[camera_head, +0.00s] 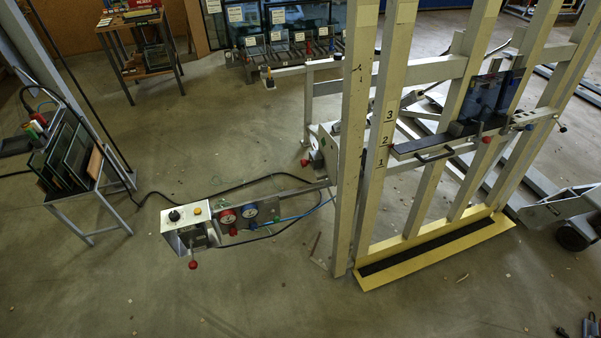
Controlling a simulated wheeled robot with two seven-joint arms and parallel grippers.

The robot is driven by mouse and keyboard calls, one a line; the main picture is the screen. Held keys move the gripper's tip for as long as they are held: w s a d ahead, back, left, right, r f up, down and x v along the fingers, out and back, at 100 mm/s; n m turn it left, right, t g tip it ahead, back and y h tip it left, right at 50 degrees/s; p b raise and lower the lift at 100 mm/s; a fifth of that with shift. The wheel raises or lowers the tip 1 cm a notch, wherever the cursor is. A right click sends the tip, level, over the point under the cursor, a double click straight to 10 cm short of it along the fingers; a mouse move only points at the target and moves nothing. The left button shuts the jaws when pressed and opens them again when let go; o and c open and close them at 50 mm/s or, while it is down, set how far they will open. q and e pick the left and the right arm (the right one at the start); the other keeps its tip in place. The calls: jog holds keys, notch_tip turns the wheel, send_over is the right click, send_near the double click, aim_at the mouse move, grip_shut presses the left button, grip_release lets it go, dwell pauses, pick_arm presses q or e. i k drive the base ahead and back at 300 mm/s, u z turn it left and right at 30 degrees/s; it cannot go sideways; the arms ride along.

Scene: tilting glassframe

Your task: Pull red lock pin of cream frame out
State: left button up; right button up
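The cream frame (355,150) stands upright at the right, with tall posts numbered 1, 2 and 3 and a yellow-edged foot (440,250). A small red knob (305,162) sticks out at the left of its side bracket; it looks like a lock pin, and its shaft is too small to make out. Other red knobs show under the control box (193,264) and on the frame's crossbar (487,139). I cannot tell for certain which is the lock pin. Neither of my grippers is in view.
A control box (190,227) with red and blue gauges stands on an arm left of the frame. A cable and blue hose run near it. A rack of dark panes (68,160) stands at the left, a small table (140,50) behind. Floor in front is mostly clear.

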aim_at(303, 163)
jog(key=u, duration=0.1)
jog(key=k, duration=0.2)
jog(key=z, duration=0.5)
jog(key=i, duration=1.15)
jog(key=u, duration=0.3)
